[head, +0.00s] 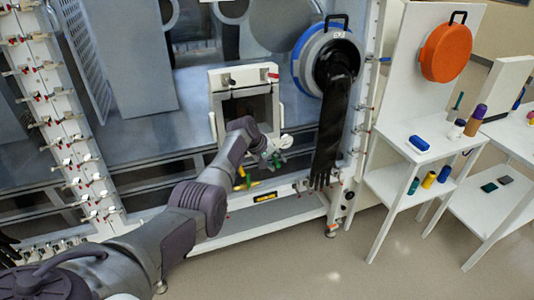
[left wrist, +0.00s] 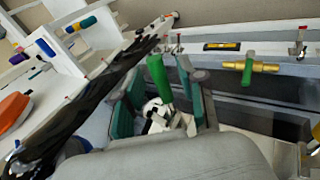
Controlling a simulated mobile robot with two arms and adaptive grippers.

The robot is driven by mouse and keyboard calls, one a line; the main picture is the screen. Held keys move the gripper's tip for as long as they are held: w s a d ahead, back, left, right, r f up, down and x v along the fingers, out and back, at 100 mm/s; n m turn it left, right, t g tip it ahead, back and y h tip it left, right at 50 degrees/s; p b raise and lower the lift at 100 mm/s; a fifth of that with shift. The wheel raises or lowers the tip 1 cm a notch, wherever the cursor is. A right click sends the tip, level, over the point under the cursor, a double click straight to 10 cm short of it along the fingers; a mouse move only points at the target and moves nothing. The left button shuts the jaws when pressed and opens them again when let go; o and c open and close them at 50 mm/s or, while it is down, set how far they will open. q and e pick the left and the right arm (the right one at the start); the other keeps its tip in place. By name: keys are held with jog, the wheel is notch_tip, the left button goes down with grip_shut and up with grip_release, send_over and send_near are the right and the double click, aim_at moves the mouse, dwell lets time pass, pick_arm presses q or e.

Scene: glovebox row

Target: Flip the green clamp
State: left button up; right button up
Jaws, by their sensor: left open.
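The green clamp shows best in the left wrist view, as an upright green handle (left wrist: 158,78) on a white and metal base (left wrist: 165,118). My left gripper (left wrist: 160,90) is open, with its teal-padded fingers on either side of the handle. I cannot tell whether either pad touches it. In the head view my left gripper (head: 273,158) is at the front of the glovebox, below the small square hatch, and largely hides the clamp. My right gripper is not in view.
A brass valve with a green handle (left wrist: 248,70) is close by; its brass body (head: 247,184) shows in the head view. A black glove (head: 328,135) hangs just right of my gripper. White shelves (head: 410,185) with bottles stand farther right.

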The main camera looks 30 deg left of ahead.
pick_arm(q)
jog(key=v, duration=1.1)
jog(key=shift+r, duration=0.1)
dwell(0.4)
